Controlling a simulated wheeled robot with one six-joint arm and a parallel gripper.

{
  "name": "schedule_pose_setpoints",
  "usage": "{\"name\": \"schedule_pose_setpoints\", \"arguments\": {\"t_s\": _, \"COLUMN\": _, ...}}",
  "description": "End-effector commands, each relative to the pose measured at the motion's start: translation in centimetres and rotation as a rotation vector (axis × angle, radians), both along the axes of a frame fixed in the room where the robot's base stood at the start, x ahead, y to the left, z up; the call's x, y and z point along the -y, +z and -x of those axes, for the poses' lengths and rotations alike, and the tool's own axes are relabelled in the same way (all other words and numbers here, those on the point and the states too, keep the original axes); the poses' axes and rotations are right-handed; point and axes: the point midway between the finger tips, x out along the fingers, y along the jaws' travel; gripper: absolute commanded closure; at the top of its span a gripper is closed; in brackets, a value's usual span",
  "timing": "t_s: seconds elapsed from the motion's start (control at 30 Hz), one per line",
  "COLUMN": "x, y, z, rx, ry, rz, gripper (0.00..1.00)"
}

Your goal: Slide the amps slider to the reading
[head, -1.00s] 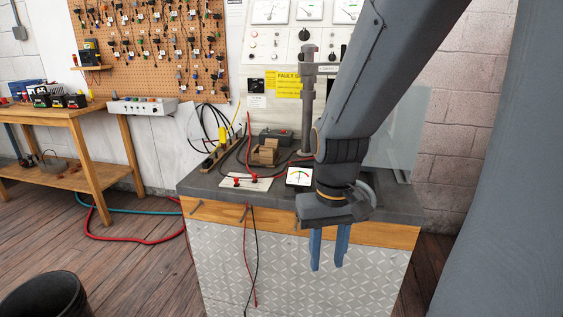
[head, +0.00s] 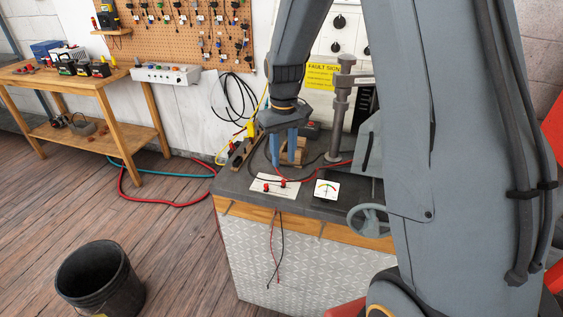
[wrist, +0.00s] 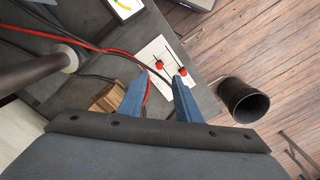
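A white panel (head: 291,188) with two slots and two red slider knobs lies on the dark bench top; it also shows in the wrist view (wrist: 147,50). One knob (wrist: 159,64) is on the left and one (wrist: 183,72) on the right; I cannot read which is amps. A small white meter (head: 326,190) with a coloured dial and needle stands right of the panel. Its reading is too small to tell. My gripper (head: 284,161) is above the bench, behind the panel in the head view. Its blue fingers (wrist: 160,82) are apart, with nothing held between them.
A wooden block (head: 297,152) and a grey upright post (head: 338,120) stand behind the panel. Red and black cables (wrist: 85,42) cross the bench top. A handwheel (head: 368,220) is at the front right. A black bucket (head: 98,278) stands on the floor.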

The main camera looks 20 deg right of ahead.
Motion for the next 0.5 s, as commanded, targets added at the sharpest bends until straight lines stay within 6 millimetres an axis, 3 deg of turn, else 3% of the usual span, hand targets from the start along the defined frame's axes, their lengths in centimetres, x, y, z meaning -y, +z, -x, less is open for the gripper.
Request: {"name": "schedule_pose_setpoints", "arguments": {"t_s": 0.5, "x": -0.1, "y": -6.2, "z": 0.0, "rx": -0.002, "ry": 0.003, "rz": -0.001, "gripper": 0.69}}
